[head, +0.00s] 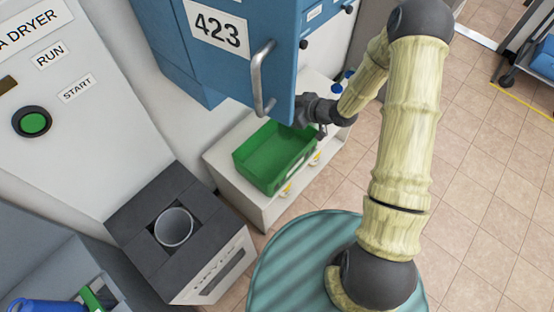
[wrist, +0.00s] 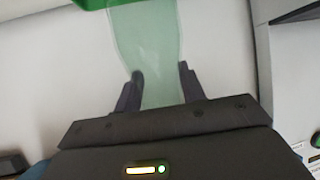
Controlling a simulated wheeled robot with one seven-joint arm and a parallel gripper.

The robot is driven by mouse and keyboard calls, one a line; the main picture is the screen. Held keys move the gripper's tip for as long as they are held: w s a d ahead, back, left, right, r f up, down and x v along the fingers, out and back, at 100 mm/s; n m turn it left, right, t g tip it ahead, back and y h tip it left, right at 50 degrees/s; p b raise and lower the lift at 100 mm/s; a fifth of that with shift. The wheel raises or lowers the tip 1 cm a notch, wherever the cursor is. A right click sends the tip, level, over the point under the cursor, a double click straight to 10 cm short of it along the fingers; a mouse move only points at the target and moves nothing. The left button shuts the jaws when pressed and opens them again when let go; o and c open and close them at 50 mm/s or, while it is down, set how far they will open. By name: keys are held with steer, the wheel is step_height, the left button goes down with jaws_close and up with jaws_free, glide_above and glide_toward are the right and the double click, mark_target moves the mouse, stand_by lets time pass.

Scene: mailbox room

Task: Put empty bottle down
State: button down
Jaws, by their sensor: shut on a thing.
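My gripper (wrist: 161,80) is shut on a pale green, see-through empty bottle (wrist: 147,45), with one finger on each side of it. The bottle extends up the wrist view toward a green edge, which may be part of the green crate. In the head view, my dark wrist is at the right edge of the blue 423 door, close to the green crate (head: 243,161). The fingertips and the bottle cannot be made out there. The crate sits on a low white bench (head: 225,172), and the visible part of its inside looks empty.
The blue 423 door (head: 222,62) with its metal handle (head: 260,78) hangs over the crate's back. A dark-topped bin unit (head: 140,211) with a round opening stands at lower left. Small blue items (head: 344,81) are behind my arm. Tiled floor at right is mostly clear.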

mark_target(283, 128)
stand_by(0.3)
steer(key=shift+f+b, duration=0.8)
steer(key=shift+f, duration=2.5)
steer(key=shift+f+b, duration=0.55)
steer(key=shift+f, duration=1.2)
steer(key=shift+f, duration=0.2)
steer(key=c, duration=0.8)
jaws_free()
steer(key=shift+c, duration=0.2)
